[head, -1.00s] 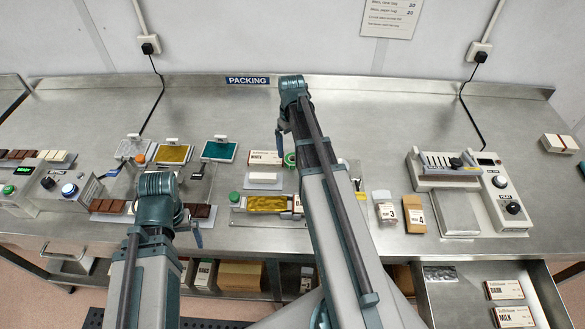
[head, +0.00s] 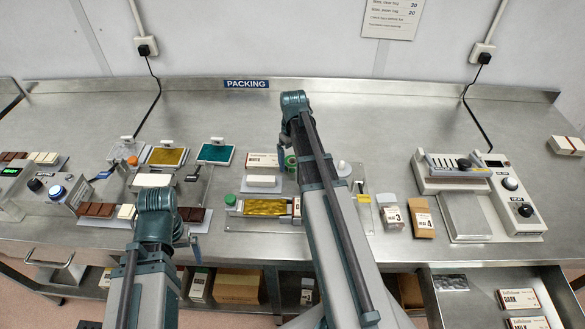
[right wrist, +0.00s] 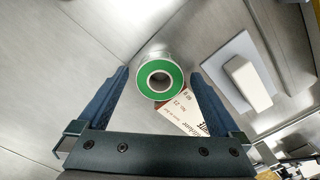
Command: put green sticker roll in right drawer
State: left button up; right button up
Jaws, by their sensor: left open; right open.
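The green sticker roll (head: 290,163) stands on the bench beside a white-labelled carton, partly hidden behind my right arm. In the right wrist view the roll (right wrist: 160,66) shows its green ring and hollow core between the two fingers, with gaps on both sides. My right gripper (right wrist: 162,85) is open and holds nothing; in the head view it is mostly hidden by its arm. The right drawer (head: 436,309) is pulled out at the lower right, with a dark carton and a milk carton inside. My left gripper (head: 194,249) is open over the bench's front edge, apart from the roll.
The white-labelled carton (head: 263,159) lies close to the roll, with a white block (head: 262,181) in front. A gold-filled tray (head: 264,207) is nearer the front. Pouches (head: 393,214) and a sealing machine (head: 466,200) stand right. The bench behind the roll is clear.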

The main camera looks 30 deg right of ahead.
jog(key=c, duration=1.3)
jog(key=shift+r, duration=0.2)
jog(key=shift+c, duration=0.2)
notch_tip(320, 180, up, 10)
jog(key=p, duration=1)
jog(key=shift+f, duration=0.15)
